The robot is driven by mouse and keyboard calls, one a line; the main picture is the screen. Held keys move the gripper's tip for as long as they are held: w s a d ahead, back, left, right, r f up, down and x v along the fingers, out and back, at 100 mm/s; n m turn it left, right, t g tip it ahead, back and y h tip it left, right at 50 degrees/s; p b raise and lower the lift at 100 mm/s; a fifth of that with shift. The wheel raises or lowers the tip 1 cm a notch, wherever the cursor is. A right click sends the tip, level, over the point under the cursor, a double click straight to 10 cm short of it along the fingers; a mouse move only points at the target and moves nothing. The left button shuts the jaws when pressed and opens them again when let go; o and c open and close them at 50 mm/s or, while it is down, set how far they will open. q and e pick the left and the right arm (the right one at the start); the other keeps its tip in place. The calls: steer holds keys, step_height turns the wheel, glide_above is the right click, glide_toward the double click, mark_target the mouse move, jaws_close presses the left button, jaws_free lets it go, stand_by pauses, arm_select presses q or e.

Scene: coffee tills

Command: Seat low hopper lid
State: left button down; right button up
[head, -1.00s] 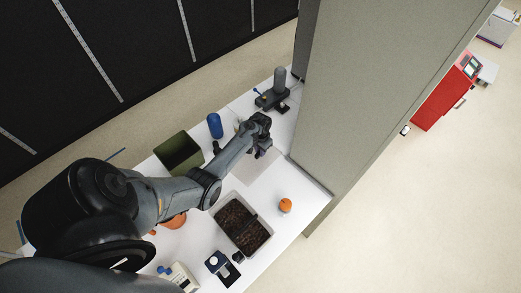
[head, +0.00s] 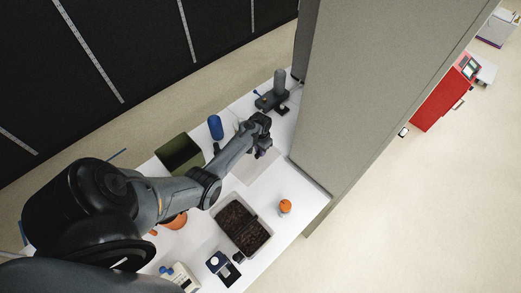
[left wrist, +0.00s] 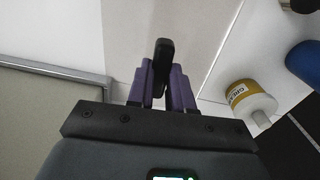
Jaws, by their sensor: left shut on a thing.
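My left gripper (head: 262,153) is over the white counter, between the bean tray and the grey machine at the far end. In the left wrist view, its purple fingers (left wrist: 162,88) are shut on a small dark piece (left wrist: 162,57). The piece stands out past the fingertips; I cannot tell if it is the hopper lid. The grey machine (head: 279,82), with a tall cylinder on a dark base, stands beyond the gripper. A smaller dark machine (head: 219,264) stands at the near end. I cannot tell which is the low hopper. My right gripper is not seen.
A bean tray (head: 217,208), an orange-topped item (head: 285,206), a green bin (head: 160,151) and a blue cylinder (head: 215,127) stand on the counter. A yellow-labelled jar (left wrist: 240,95) is right of the fingers. A grey wall panel (head: 350,100) borders the counter's right side.

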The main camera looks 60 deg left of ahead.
arm_select(q)
steer(key=shift+r+p, duration=2.1)
steer(key=shift+r, duration=2.35)
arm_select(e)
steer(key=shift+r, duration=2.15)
arm_select(q)
steer(key=shift+d, duration=0.1)
